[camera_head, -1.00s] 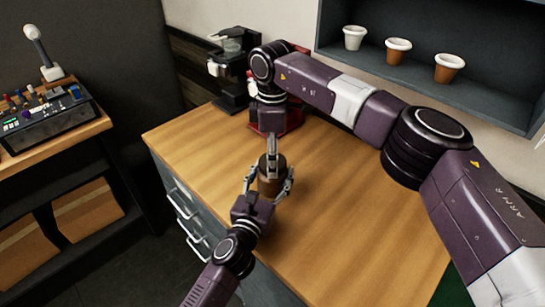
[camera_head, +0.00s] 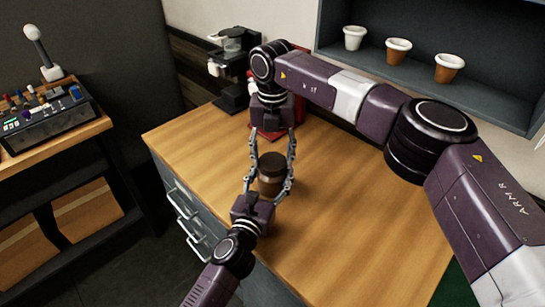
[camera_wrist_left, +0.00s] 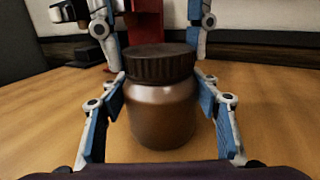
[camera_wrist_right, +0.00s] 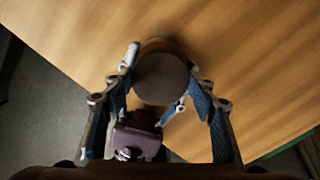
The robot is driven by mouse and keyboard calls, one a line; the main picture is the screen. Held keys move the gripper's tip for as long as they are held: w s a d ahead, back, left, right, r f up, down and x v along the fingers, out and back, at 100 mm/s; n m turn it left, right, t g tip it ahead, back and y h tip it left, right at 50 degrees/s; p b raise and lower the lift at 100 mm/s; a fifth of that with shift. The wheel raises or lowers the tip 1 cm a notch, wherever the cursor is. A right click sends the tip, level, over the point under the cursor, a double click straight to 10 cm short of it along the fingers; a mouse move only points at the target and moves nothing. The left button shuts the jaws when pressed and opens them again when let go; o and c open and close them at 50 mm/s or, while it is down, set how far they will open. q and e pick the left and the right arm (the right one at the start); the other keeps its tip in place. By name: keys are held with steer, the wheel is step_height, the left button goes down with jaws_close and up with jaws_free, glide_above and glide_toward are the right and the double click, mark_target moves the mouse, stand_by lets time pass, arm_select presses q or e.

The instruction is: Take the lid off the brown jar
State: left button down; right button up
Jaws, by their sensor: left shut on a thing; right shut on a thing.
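The brown jar (camera_head: 269,187) stands upright on the wooden counter, with its dark ribbed lid (camera_head: 272,164) seated on top. In the left wrist view the glossy jar body (camera_wrist_left: 160,112) is between the fingers of my left gripper (camera_wrist_left: 160,82), which is shut on it. My right gripper (camera_head: 272,155) reaches down from above, its fingers on either side of the lid, shut on it. In the right wrist view the round lid top (camera_wrist_right: 161,79) lies between the fingertips. The lid's exact finger contact is partly hidden.
A black brewer (camera_head: 231,95) and a red stand (camera_head: 268,133) are at the counter's back. Three cups (camera_head: 398,50) sit on a wall shelf. A control box (camera_head: 45,119) is on a separate bench at left. The counter's right side is clear.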

arm_select(q)
steer(key=shift+r, duration=0.1)
arm_select(e)
steer(key=n, duration=0.5)
steer(key=shift+w+n, duration=0.1)
steer(key=shift+n, duration=0.3)
steer(key=n, duration=1.2)
steer(key=shift+r+n, duration=0.1)
steer(key=shift+n, duration=0.2)
arm_select(q)
steer(key=shift+d, duration=0.1)
arm_select(e)
steer(key=n, duration=0.7)
steer(key=shift+w, duration=0.1)
steer(key=shift+r, duration=0.2)
steer(key=shift+r, duration=0.9)
